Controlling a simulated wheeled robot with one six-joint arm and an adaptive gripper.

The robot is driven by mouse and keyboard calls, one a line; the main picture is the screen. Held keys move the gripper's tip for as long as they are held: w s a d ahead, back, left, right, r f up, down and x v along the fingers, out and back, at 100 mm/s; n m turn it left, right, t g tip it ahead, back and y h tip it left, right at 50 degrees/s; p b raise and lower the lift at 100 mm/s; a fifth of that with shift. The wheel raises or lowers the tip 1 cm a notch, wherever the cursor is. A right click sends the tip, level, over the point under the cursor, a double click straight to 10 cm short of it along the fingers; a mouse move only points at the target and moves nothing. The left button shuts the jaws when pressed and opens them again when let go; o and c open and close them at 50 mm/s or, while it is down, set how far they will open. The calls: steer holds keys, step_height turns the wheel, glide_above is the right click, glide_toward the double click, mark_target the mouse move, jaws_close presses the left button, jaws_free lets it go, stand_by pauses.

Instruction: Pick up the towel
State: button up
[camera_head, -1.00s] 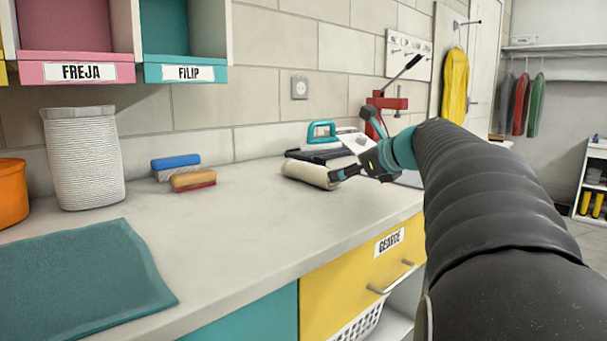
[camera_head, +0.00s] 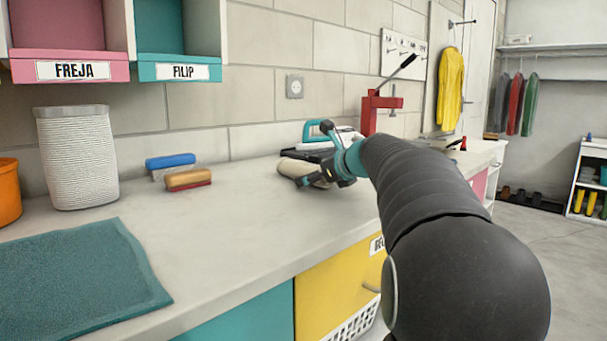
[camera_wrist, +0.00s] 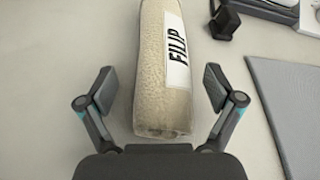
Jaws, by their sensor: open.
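The towel (camera_wrist: 164,75) is a rolled beige towel with a white label reading FILIP, lying on the countertop. In the wrist view it lies lengthwise between the spread fingers of my gripper (camera_wrist: 160,90), with a gap on each side. In the head view the towel (camera_head: 291,168) is mostly hidden behind my gripper (camera_head: 322,182), which is low over the counter. My gripper is open and holds nothing.
A grey flat panel (camera_wrist: 285,105) lies right of the towel. A teal-handled object (camera_head: 318,130) and a red press (camera_head: 371,112) stand behind. Brushes (camera_head: 187,180), a white ribbed basket (camera_head: 76,160) and a teal mat (camera_head: 75,275) are to the left. The counter (camera_head: 245,225) between is clear.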

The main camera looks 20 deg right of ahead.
steer(key=c, duration=1.5)
steer(key=shift+r, duration=0.15)
steer(key=shift+c, duration=0.2)
steer(key=shift+r, duration=0.45)
steer(key=r+p, duration=0.1)
steer(key=r, duration=0.1)
steer(key=d+r, duration=0.1)
steer(key=r, duration=0.1)
steer(key=shift+s+d+p, duration=0.1)
steer(key=shift+s+p, duration=0.05)
steer(key=shift+p, duration=0.2)
steer(key=s+d+r+p, duration=0.1)
steer(key=d+r, duration=0.2)
steer(key=d, duration=0.2)
steer(key=s+d+r+p, duration=0.1)
steer(key=s+d+r, duration=0.1)
steer(key=d, duration=0.3)
steer(key=shift+s+r, duration=0.3)
steer(key=shift+r, duration=0.15)
